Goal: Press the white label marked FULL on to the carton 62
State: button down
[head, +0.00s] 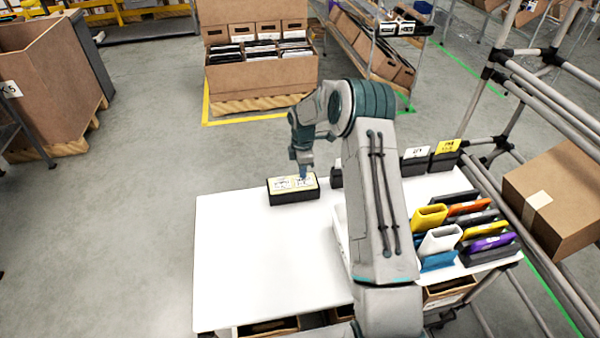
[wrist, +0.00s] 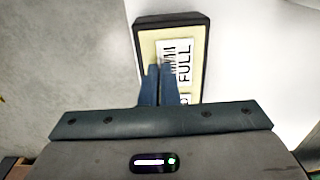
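The white label marked FULL (wrist: 185,65) lies on the yellow top of a black block (wrist: 197,23), with printed bars beside the word. The block (head: 293,198) stands at the far left edge of the white table in the head view. My gripper (wrist: 160,67) is over the block, its narrow fingers together and overlapping the label's left edge. Whether they touch or pinch the label is hidden. A second white label (wrist: 185,99) shows partly below the first. I cannot read 62 on any carton. A tilted brown carton (head: 568,190) with a pale patch rests on the right rack.
The white table (head: 250,270) is clear at front left. Coloured holders (head: 440,240) and dark boxes with cards (head: 446,158) stand on its right. Grey rack tubes (head: 545,95) border the right side. A large brown container (head: 45,95) stands far left.

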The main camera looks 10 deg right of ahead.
notch_tip(320, 180, up, 7)
jog(key=p, duration=0.3)
dwell(1.1)
dwell(0.4)
